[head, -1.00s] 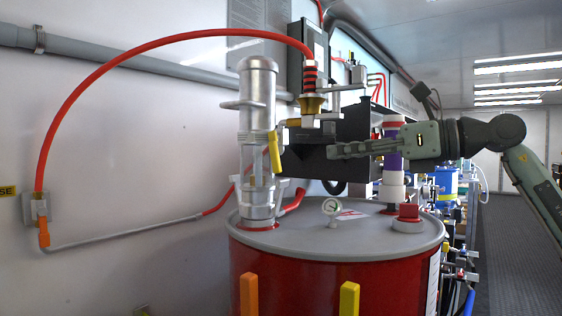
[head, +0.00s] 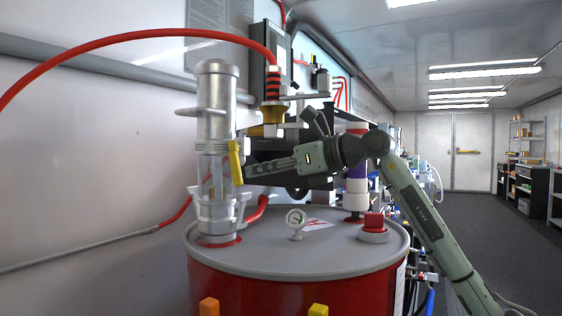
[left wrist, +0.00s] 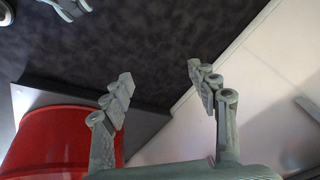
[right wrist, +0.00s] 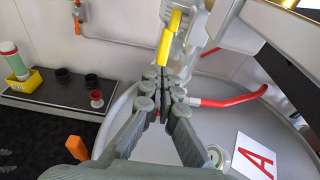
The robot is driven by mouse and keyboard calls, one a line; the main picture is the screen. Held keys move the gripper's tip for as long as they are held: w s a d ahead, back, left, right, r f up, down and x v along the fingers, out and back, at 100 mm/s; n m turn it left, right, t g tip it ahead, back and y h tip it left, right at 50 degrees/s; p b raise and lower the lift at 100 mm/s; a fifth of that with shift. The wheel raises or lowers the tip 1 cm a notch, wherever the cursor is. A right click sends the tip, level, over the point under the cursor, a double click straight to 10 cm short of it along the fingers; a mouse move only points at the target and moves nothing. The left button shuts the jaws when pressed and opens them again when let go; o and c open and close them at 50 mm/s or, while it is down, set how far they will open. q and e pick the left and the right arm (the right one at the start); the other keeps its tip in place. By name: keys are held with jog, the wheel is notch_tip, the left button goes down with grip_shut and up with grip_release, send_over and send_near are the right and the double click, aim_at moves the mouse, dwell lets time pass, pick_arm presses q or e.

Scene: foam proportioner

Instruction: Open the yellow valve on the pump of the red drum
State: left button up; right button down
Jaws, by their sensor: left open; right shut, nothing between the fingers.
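The red drum (head: 290,290) stands in front of me with a grey lid. A silver pump (head: 215,120) with a clear lower section rises from the lid's left side. Its yellow valve handle (head: 235,162) hangs about upright on the pump's right side. My right gripper (head: 249,169) comes from the right, shut and empty, its tips close to the handle. In the right wrist view, the handle (right wrist: 170,38) is just beyond the shut fingertips (right wrist: 166,76); contact cannot be told. My left gripper (left wrist: 160,76) is open and empty, with the drum's red side (left wrist: 65,140) to its left.
A gauge (head: 296,219), a red cap (head: 373,222) and a white-and-purple tube (head: 357,180) stand on the lid. A red hose (head: 150,38) arches above. Orange (head: 209,306) and yellow (head: 318,310) pieces show at the front. The aisle floor (head: 480,230) at right is clear.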

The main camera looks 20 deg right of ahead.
aim_at(241, 177)
jog(key=shift+w+a+f, duration=0.15)
jog(key=shift+w+a, duration=0.25)
jog(key=shift+w, duration=0.15)
pick_arm(q)
jog(key=shift+f, duration=0.4)
pick_arm(e)
jog(key=shift+w+a, duration=0.1)
pick_arm(q)
jog(key=shift+f, duration=0.1)
pick_arm(e)
jog(key=shift+f, duration=0.1)
jog(key=b, duration=0.1)
jog(key=f+t+b, duration=0.1)
jog(key=b, duration=0.1)
jog(key=shift+w+a+y, duration=0.25)
jog(key=shift+w+y, duration=0.1)
jog(key=shift+y, duration=0.05)
jog(key=shift+w+a, duration=0.1)
jog(key=shift+w, duration=0.1)
pick_arm(q)
jog(key=a+v, duration=0.1)
jog(key=v, duration=0.5)
jog(key=shift+w+r, duration=0.25)
jog(key=shift+r, duration=0.15)
